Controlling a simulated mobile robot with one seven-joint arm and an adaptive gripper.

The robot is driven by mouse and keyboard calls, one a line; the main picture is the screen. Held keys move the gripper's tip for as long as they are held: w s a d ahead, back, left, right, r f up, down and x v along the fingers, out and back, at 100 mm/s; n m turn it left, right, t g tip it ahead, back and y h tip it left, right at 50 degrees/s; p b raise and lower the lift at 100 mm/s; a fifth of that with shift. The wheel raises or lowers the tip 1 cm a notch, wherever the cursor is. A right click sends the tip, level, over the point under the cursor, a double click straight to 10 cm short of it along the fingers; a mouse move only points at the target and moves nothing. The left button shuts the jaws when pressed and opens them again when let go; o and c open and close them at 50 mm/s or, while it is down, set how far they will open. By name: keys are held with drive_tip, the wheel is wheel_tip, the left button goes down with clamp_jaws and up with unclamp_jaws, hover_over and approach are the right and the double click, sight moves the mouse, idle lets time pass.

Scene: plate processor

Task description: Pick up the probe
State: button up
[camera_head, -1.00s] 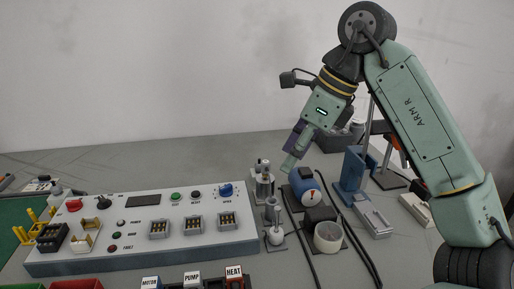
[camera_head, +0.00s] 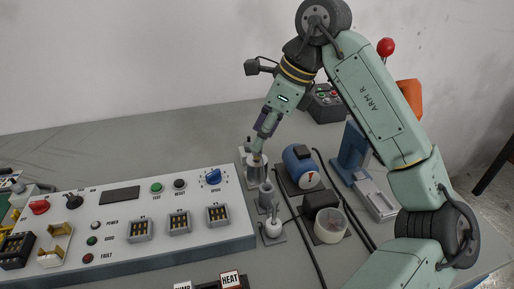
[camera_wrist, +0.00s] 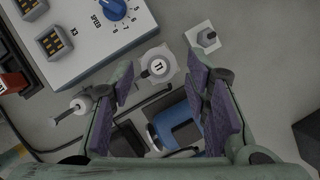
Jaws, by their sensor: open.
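A capped piece marked T1 (camera_wrist: 157,67), which I take for the probe, shows end-on in the wrist view. It sits on a pale, angular base. In the head view, an upright metal stand (camera_head: 257,175) stands just right of the control panel and seems to hold it. My gripper (camera_head: 257,156) is directly above the stand, tilted, and hides its top. In the wrist view my gripper (camera_wrist: 160,75) is open, with its purple-padded fingers on either side of the T1 cap. I cannot tell the remaining height or whether they touch.
A metal cylinder (camera_head: 266,194) and a white bulb-like piece (camera_head: 273,227) stand close in front. A blue motor (camera_head: 301,167) is close on the right, with black cables nearby. The control panel (camera_head: 120,220) borders the left. A small hex piece (camera_wrist: 207,38) is nearby.

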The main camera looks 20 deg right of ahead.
sight(257, 160)
drive_tip(key=p+x, duration=0.1)
drive_tip(key=x, duration=0.3)
drive_tip(key=shift+f, duration=0.15)
drive_tip(key=shift+c, duration=0.3)
clamp_jaws()
